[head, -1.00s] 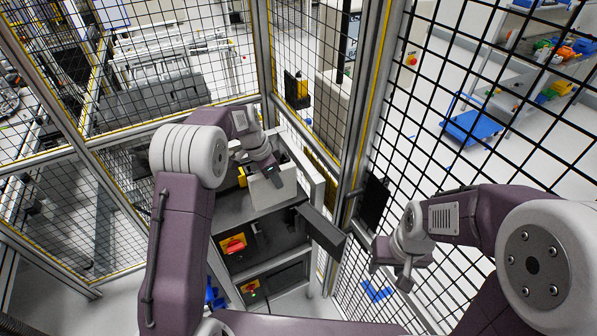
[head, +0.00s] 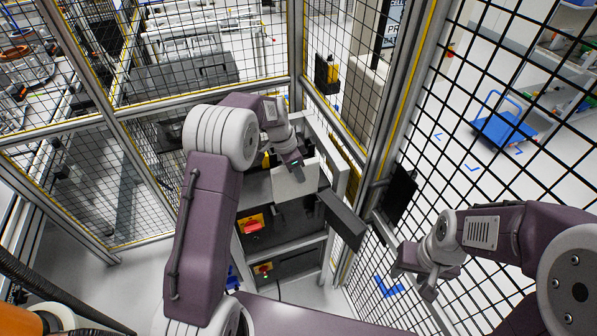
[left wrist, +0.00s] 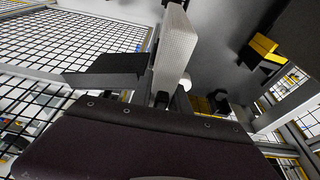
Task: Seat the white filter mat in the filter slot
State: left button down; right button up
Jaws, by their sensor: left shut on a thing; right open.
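The white filter mat (head: 296,181) is a flat pale panel, upright above the dark top of a cabinet in the head view. My left gripper (head: 291,160) is shut on it from above. In the left wrist view the mat (left wrist: 175,48) appears as a narrow, light, textured slab seen nearly edge-on. A dark flap (head: 342,220) sticks out at the right of the mat; it also shows in the left wrist view (left wrist: 105,72). I cannot make out the filter slot or whether the mat touches it. My right gripper (head: 428,278) is open and empty at the lower right.
The cabinet front carries a red switch on yellow (head: 251,225) and a second one (head: 263,268) below. A pale upright frame (head: 343,165) stands right of the mat. Wire mesh fencing (head: 490,190) closes in the right side. A blue cart (head: 503,128) is beyond it.

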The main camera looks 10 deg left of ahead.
aim_at(299, 190)
pick_arm(q)
jog(key=shift+w+f+b, duration=0.25)
jog(key=shift+f+b, duration=0.25)
jog(key=shift+f, duration=0.45)
jog(key=shift+s+d+f+b, duration=0.15)
jog(key=shift+s+f+b, duration=0.25)
jog(key=shift+f+b, duration=0.35)
jog(key=b+x, duration=0.2)
jog(key=shift+w+a+f, duration=0.1)
jog(key=shift+a+f, duration=0.2)
jog(key=shift+f, duration=0.1)
notch_tip(299, 190, down, 2)
jog(key=shift+f+b, duration=0.1)
jog(key=shift+b, duration=0.9)
jog(key=shift+f, duration=0.3)
jog(key=shift+r, duration=0.1)
jog(key=c, duration=1.2)
grip_release()
jog(key=shift+o, duration=0.2)
